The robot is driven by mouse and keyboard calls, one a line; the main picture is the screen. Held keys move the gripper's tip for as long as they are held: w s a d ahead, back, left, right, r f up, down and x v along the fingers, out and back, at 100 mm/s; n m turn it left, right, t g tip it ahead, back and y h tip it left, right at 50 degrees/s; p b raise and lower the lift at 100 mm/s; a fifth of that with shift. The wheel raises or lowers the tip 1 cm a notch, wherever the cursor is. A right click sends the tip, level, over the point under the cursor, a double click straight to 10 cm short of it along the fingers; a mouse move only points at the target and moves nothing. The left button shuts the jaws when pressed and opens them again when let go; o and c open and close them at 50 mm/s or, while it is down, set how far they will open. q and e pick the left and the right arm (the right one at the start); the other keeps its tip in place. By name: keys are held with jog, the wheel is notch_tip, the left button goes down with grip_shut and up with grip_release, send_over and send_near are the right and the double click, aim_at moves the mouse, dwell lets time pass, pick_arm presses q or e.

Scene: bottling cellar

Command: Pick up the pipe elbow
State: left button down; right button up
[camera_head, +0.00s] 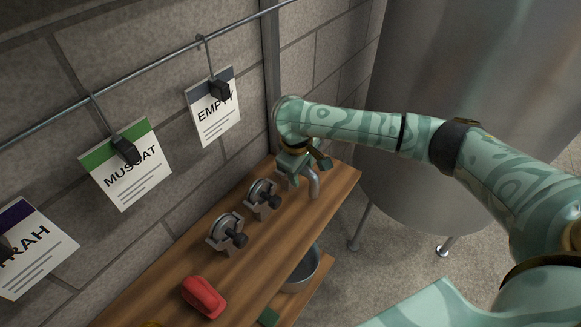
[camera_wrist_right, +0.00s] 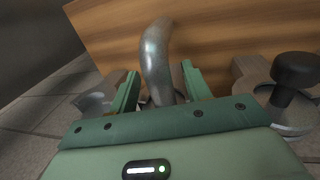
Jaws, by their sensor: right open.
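The pipe elbow (camera_head: 314,184) is a grey metal bent tube near the far right end of the wooden shelf (camera_head: 333,192). In the right wrist view the elbow (camera_wrist_right: 156,62) shows large, with its lower part between the two green fingers. My right gripper (camera_head: 306,169) is open at the elbow, and its fingers (camera_wrist_right: 160,88) stand on either side of it with small gaps. The elbow's lower end is hidden behind the gripper body in the wrist view. My left gripper is not in view.
Two metal clamps with black knobs (camera_head: 227,233) (camera_head: 263,199) stand left of the elbow. A red object (camera_head: 204,297) lies nearer on the shelf. A metal bowl (camera_head: 302,272) sits lower. A block wall with hanging signs (camera_head: 126,163) is behind; a large tank (camera_head: 440,180) stands right.

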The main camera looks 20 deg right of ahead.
jog(key=shift+r, duration=0.1)
grip_shut()
jog(key=shift+r, duration=0.1)
